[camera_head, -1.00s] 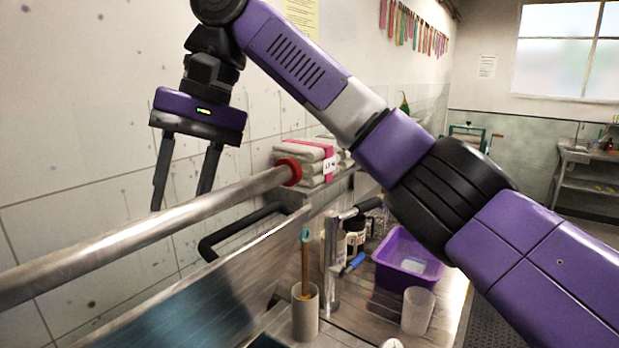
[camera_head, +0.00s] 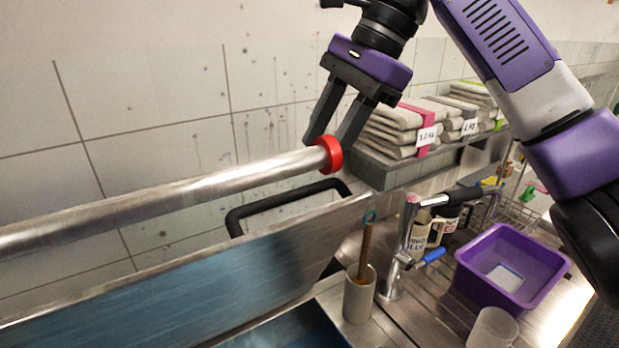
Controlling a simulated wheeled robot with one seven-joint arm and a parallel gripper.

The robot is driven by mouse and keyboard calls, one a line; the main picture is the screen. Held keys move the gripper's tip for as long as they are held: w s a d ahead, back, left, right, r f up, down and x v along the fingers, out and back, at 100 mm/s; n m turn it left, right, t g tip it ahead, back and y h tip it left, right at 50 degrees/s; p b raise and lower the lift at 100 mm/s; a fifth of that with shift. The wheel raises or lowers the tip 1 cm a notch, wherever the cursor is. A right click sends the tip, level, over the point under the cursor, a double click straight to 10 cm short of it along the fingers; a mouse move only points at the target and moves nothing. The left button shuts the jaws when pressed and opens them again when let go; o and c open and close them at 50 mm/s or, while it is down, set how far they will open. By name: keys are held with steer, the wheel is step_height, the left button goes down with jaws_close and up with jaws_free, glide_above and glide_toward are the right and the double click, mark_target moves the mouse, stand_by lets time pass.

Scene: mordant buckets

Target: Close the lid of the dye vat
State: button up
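The dye vat's steel lid (camera_head: 190,285) stands raised and tilted, its broad face showing blue across the lower left. A black looped handle (camera_head: 235,215) shows behind its upper edge. The vat's blue opening (camera_head: 290,332) shows below, mostly cut off by the frame. A round steel bar (camera_head: 160,195) with a red end ring (camera_head: 330,154) runs above the lid. My gripper (camera_head: 327,138) is open, fingers pointing down at the ring end of the bar. Its fingertips overlap the ring in the picture; I cannot tell whether they touch it.
A wall shelf (camera_head: 400,165) with folded cloth stacks (camera_head: 400,128) is right of my gripper. A tap (camera_head: 398,250), a cup with a wooden-handled tool (camera_head: 359,297), a purple basin (camera_head: 510,268) and a clear beaker (camera_head: 492,328) stand on the right counter. The tiled wall is behind.

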mark_target(298, 190)
steer(key=p+x, duration=0.1)
steer(key=x, duration=0.6)
steer(key=shift+a+f, duration=0.15)
steer(key=shift+c, duration=0.5)
jaws_close()
stand_by(0.8)
